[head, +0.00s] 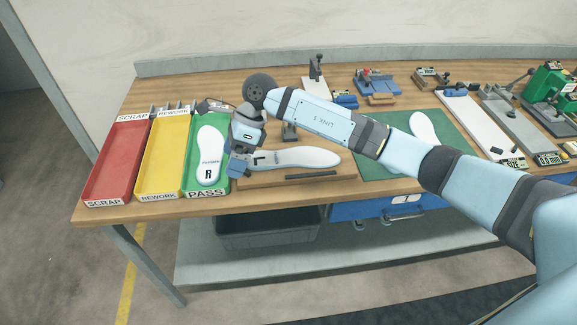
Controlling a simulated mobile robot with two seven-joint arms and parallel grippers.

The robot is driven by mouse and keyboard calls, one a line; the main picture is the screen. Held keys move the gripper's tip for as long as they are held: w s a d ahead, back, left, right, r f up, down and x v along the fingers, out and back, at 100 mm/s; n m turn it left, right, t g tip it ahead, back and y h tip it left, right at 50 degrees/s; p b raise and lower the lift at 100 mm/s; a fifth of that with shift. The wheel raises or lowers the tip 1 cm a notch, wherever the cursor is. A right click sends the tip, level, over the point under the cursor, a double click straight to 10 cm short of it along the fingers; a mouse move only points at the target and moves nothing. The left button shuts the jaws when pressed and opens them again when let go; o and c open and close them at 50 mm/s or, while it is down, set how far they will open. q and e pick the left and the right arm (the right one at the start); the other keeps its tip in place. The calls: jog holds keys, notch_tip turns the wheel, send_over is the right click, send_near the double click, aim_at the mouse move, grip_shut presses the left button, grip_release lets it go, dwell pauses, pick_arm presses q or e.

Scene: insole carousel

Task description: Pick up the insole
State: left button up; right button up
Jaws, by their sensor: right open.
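A white insole marked L (300,157) lies flat on a wooden board at the middle front of the table. My right gripper (239,166) is open at the left end of this insole, close to its L mark. I cannot tell whether the fingers touch it. A second white insole, marked R (209,158), lies in the green PASS tray (190,184). A third white insole (423,127) lies on the green mat (452,148), partly hidden by my right arm. My left gripper is not in view.
A red SCRAP tray (112,165) and a yellow REWORK tray (160,172) stand left of the green tray. A dark bar (311,175) lies on the wooden board (270,179). Several fixtures crowd the back right.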

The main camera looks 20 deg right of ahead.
aim_at(269, 159)
jog(key=w+d+r+t+h+b, duration=0.15)
jog(key=w+d+r+h, duration=0.35)
jog(key=d, duration=0.5)
jog(key=shift+h, duration=0.6)
jog(key=f, duration=0.4)
jog(key=w+f+p, duration=0.1)
jog(key=f, duration=0.9)
jog(key=shift+w+d+f, duration=0.15)
jog(key=shift+d, duration=0.05)
jog(key=c, duration=1)
